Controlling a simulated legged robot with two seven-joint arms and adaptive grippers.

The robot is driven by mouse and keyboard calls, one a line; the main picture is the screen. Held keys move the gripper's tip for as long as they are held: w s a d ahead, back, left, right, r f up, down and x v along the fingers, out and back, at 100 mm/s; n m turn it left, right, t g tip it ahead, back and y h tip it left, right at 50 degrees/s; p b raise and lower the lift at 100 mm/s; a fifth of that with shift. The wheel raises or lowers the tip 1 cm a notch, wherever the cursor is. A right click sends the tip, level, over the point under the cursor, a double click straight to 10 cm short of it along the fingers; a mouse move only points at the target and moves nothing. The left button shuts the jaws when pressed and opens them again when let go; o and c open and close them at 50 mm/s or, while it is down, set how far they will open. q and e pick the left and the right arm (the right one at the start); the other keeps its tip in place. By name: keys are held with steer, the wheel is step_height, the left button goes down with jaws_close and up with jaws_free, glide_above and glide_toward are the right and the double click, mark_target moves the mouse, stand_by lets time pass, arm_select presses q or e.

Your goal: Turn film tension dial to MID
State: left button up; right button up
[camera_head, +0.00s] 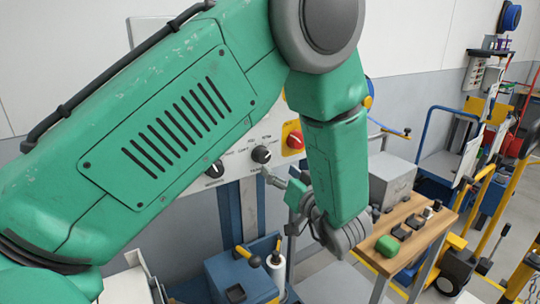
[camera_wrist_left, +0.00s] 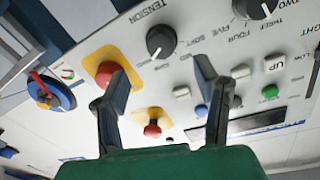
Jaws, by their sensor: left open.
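The film tension dial (camera_wrist_left: 161,41) is a black round knob on the pale control panel, with TENSION printed beside it in the left wrist view. A white pointer mark shows on its lower edge. SOFT is readable near it; I cannot make out MID. In the head view a black dial (camera_head: 262,154) beside the red knob appears to be the same one. My left gripper (camera_wrist_left: 159,70) is open and empty, its two fingers apart, with the dial beyond the fingertips. In the head view my left gripper (camera_head: 274,178) is partly hidden by my arm. My right gripper is not in view.
Beside the dial are a red knob on yellow (camera_wrist_left: 106,73), a second red button (camera_wrist_left: 152,130), a numbered dial (camera_wrist_left: 263,8) and several small buttons. A wooden table (camera_head: 408,230) with small items stands right of my arm. A blue machine (camera_head: 240,277) is below.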

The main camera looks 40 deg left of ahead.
mark_target(265, 158)
arm_select(q)
steer(key=p+x, duration=0.1)
steer(key=x, duration=0.7)
steer(key=shift+a, duration=0.15)
steer(key=c, duration=1.1)
